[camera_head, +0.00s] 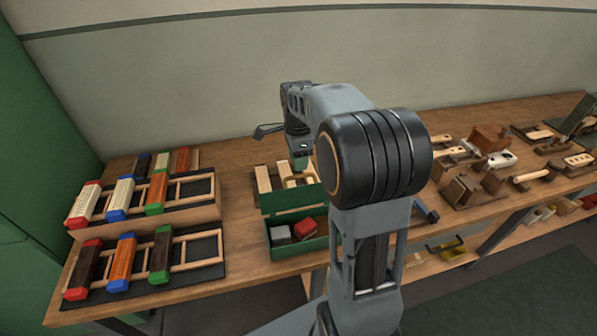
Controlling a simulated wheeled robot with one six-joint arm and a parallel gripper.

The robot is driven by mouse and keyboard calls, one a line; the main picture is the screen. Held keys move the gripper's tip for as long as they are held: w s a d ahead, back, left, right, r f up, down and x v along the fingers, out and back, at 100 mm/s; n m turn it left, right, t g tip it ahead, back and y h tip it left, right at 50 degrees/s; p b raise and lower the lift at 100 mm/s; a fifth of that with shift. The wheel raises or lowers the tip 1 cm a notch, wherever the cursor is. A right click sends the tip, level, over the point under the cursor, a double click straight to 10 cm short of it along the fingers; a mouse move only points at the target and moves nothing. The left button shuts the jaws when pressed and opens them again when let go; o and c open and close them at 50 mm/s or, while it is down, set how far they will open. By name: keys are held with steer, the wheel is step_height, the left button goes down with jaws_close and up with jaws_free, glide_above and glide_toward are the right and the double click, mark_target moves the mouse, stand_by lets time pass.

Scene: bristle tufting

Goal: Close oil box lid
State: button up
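The green oil box (299,248) stands on the workbench near its front edge, left of my arm. Its green lid (287,197) is open, raised along the back side of the box. A grey block (279,234) and a red block (305,228) lie inside. My gripper (300,163) hangs pointing down behind and above the raised lid, near its right part. I see no clear contact between them. The fingers are too small and partly hidden to tell their opening. My arm covers the right end of the box and lid.
Wooden blocks (263,178) lie behind the lid. Stepped dark racks (200,250) with coloured-end brushes fill the bench's left. Brushes, wooden blocks and tools (484,160) crowd the right. A bare strip of workbench (240,225) lies between the racks and the box.

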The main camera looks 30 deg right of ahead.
mark_target(300, 191)
steer(key=shift+s+f, duration=0.1)
steer(key=shift+f, duration=2.45)
steer(key=shift+c, duration=0.4)
jaws_close()
